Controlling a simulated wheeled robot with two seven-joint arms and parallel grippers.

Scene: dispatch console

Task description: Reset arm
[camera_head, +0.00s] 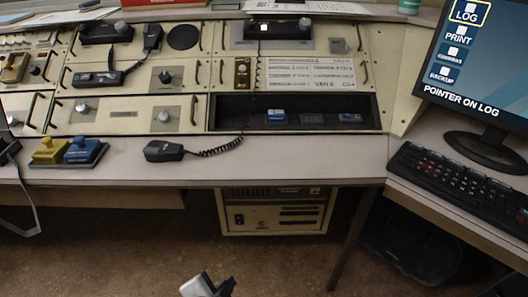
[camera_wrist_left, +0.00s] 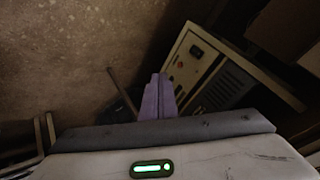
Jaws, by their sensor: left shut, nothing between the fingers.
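My left gripper (camera_head: 226,286) shows at the bottom middle of the head view, low in front of the desk and over the floor. My right gripper is in neither view.
The console desk (camera_head: 280,160) crosses the head view, with a handset (camera_head: 165,151) near its front edge and a yellow and a blue device (camera_head: 82,150) at left. A cream cabinet (camera_head: 276,211) stands below. A keyboard (camera_head: 460,185) and monitor are at right. Floor before the desk is clear.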

